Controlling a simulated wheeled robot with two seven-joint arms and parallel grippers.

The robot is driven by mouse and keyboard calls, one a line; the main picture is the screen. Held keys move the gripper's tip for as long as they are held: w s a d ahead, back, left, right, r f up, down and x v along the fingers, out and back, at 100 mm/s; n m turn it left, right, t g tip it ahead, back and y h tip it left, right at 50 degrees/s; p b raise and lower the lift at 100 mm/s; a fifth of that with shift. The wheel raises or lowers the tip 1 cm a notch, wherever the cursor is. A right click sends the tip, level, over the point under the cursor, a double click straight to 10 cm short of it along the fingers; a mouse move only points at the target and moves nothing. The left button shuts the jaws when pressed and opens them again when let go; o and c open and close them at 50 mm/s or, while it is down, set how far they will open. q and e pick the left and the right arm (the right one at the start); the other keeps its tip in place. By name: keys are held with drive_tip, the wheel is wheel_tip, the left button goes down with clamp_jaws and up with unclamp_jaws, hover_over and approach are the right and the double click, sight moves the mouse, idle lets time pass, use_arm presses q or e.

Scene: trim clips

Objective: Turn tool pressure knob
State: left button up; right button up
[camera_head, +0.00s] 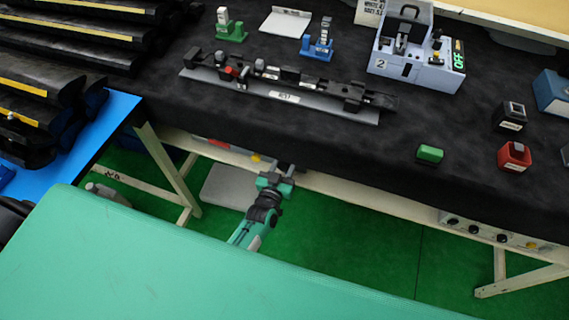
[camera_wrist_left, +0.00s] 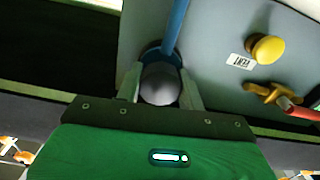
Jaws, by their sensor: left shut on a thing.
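In the left wrist view, a round grey knob (camera_wrist_left: 160,80) with a blue ring behind it sits on a grey panel (camera_wrist_left: 220,85). My left gripper (camera_wrist_left: 161,92) is shut on this knob, with one pale finger on each side. In the head view, my left gripper (camera_head: 276,180) is at the front edge of the black table, beside the rail under it. The knob is hidden in the head view. A label naming the knob is not visible. My right gripper is not in view.
A blue hose (camera_wrist_left: 177,25) runs up from behind the knob. A yellow button (camera_wrist_left: 267,49) and a yellow valve (camera_wrist_left: 262,93) with a red hose sit to its right. The black-covered table (camera_head: 330,140) above carries fixtures. Another panel with black knobs (camera_head: 478,229) is under the table at right.

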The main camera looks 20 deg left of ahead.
use_arm(q)
drive_tip(key=n, duration=0.2)
drive_tip(key=shift+n, duration=2)
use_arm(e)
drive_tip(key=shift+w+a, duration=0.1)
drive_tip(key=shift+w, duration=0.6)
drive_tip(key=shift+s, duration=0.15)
